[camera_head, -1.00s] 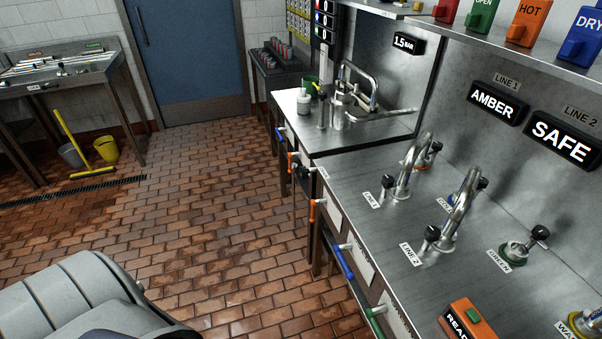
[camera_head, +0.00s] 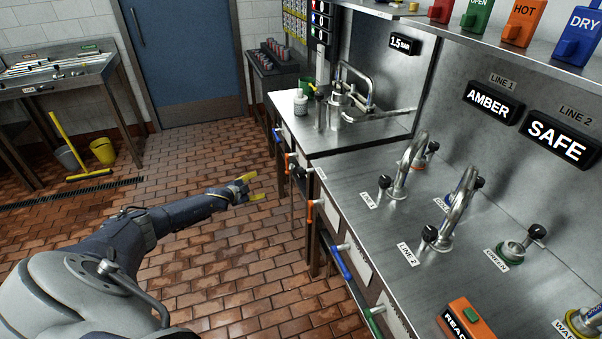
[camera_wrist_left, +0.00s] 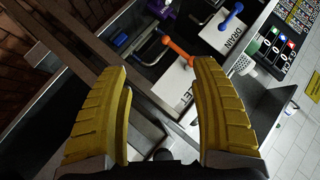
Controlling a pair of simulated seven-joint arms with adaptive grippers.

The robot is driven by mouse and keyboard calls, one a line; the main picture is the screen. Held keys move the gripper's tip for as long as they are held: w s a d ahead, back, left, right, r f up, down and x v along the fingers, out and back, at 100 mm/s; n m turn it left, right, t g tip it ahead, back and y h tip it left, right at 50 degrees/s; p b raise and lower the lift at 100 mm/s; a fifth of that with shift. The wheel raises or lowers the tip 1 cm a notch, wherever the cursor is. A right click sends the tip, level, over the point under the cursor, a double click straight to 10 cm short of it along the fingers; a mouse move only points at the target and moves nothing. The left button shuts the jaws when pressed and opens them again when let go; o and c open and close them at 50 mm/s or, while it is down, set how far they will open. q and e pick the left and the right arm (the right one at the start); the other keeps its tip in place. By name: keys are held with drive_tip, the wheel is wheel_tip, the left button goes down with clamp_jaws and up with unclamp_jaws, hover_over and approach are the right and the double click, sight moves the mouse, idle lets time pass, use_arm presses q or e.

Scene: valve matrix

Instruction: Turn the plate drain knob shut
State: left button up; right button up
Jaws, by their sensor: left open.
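In the left wrist view, a blue lever handle (camera_wrist_left: 231,17) sits beside a white label reading DRAIN (camera_wrist_left: 228,42). I cannot tell whether it is the plate drain knob. An orange lever (camera_wrist_left: 178,50) is beside a second white label (camera_wrist_left: 182,88), partly legible. My left gripper (camera_head: 252,187) has yellow fingers. It hangs over the floor left of the bench's front edge, apart from the handles. In the wrist view the gripper (camera_wrist_left: 160,68) is open and empty, with the orange lever beyond its fingertips. My right gripper is not in view.
Along the bench front are blue (camera_head: 340,262), orange (camera_head: 316,204) and green (camera_head: 374,322) handles. Curved taps (camera_head: 462,203) stand on the steel bench (camera_head: 345,170). A bucket (camera_head: 103,150) and yellow squeegee stand far left. The brick floor (camera_head: 200,260) is clear.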

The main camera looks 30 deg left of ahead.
use_arm(q)
wheel_tip(320, 180, up, 11)
drive_tip(key=w+a+h, duration=0.2)
wheel_tip(320, 180, up, 6)
drive_tip(key=s+d+m+h, duration=0.1)
drive_tip(key=s+h, duration=0.1)
drive_tip(key=n+g+h, duration=0.2)
drive_tip(key=n+h, duration=0.1)
drive_tip(key=h, duration=0.2)
approach(297, 171)
drive_tip(key=x, duration=1.1)
drive_tip(key=shift+s+d+r, duration=0.1)
drive_tip(key=shift+d, duration=0.15)
drive_tip(key=shift+c, duration=0.4)
drive_tip(key=c, duration=1.2)
